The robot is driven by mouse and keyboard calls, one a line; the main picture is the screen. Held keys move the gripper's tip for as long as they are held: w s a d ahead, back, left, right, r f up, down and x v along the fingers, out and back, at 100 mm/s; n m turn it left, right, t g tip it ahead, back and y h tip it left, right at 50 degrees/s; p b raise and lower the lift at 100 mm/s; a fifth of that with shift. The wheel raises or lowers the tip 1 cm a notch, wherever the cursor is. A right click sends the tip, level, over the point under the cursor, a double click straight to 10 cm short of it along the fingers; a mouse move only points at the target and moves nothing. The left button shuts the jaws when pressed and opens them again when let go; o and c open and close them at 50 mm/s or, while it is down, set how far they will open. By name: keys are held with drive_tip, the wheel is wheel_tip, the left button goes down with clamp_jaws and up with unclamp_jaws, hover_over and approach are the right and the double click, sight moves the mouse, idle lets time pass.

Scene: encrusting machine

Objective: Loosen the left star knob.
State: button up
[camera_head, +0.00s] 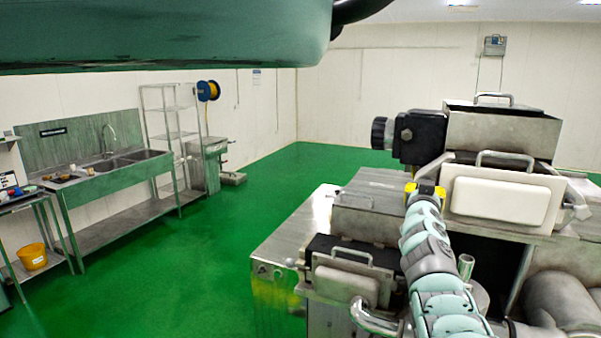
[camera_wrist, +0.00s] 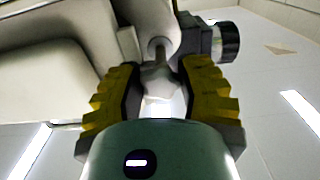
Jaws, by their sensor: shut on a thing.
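My gripper (camera_head: 425,190), with yellow and black fingers, is at the left end of the white panel on the machine's upper hopper. In the wrist view my gripper (camera_wrist: 162,88) has a finger on each side of a pale metal star knob (camera_wrist: 159,82) and is shut on it. The knob sits on the end of a rod, at a rounded metal bracket (camera_wrist: 151,14). In the head view the fingers and arm hide the left star knob. How far the knob is turned cannot be told.
The white panel (camera_head: 500,201) with its handle is right beside the gripper. A black ribbed knob (camera_head: 380,133) juts out behind; it also shows in the wrist view (camera_wrist: 230,42). A lower hopper (camera_head: 345,281) stands left of my arm. Green floor (camera_head: 210,245) is clear toward the sinks.

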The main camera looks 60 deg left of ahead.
drive_tip(key=shift+n, duration=0.3)
drive_tip(key=n, duration=0.3)
drive_tip(key=shift+d+b, duration=0.1)
drive_tip(key=shift+b, duration=0.2)
drive_tip(key=n, duration=0.4)
drive_tip(key=shift+n, duration=0.3)
drive_tip(key=n, duration=0.4)
drive_tip(key=shift+p, duration=0.3)
drive_tip(key=shift+w+d+n+p, duration=0.1)
drive_tip(key=shift+n+p, duration=0.25)
drive_tip(key=shift+n, duration=1.75)
drive_tip(key=o, duration=1.2)
drive_tip(key=shift+r, duration=0.15)
drive_tip(key=shift+c, duration=0.2)
